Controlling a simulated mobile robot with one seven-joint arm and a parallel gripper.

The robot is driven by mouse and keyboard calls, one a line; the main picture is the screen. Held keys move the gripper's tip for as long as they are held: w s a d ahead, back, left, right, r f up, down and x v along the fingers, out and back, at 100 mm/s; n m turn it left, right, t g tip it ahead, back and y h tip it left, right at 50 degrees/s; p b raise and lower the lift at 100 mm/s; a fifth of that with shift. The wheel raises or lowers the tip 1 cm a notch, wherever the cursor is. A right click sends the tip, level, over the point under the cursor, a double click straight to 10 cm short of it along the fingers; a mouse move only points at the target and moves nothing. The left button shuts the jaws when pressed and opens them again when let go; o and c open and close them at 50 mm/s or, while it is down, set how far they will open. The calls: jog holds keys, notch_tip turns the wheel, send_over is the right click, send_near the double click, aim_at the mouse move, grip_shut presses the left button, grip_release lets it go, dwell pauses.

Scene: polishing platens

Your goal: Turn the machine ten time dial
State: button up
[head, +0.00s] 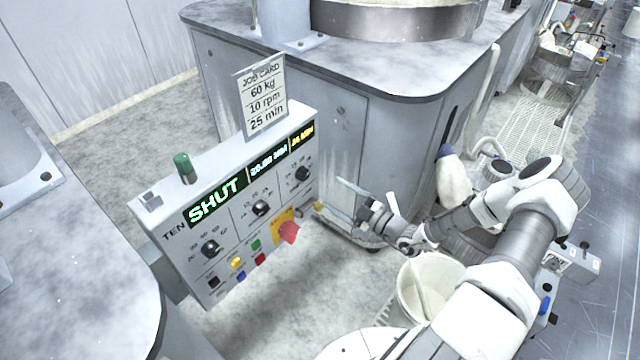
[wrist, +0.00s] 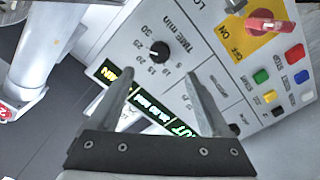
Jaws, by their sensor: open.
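The machine ten control panel (head: 222,245) stands at the left in the head view, labelled TEN, with a lit display reading SHUT. Its time dial (head: 302,174) is the rightmost of three black knobs. In the wrist view the time dial (wrist: 160,51) sits under the words TIME min, just beyond my fingertips and roughly centred between them. Its exact setting is too small to read surely. My gripper (head: 330,195) is open and empty, right of the panel and apart from the dial; its two fingers also show in the wrist view (wrist: 159,78).
A job card (head: 262,95) on the panel reads 60 kg, 10 rpm, 25 min. A red switch on a yellow plate (head: 288,232) and coloured buttons (wrist: 262,76) sit below the dials. A white bucket (head: 425,285) stands below my arm. A grey machine cabinet (head: 385,120) stands behind.

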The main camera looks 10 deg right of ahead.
jog(key=v, duration=0.7)
jog(key=shift+s+d, duration=0.1)
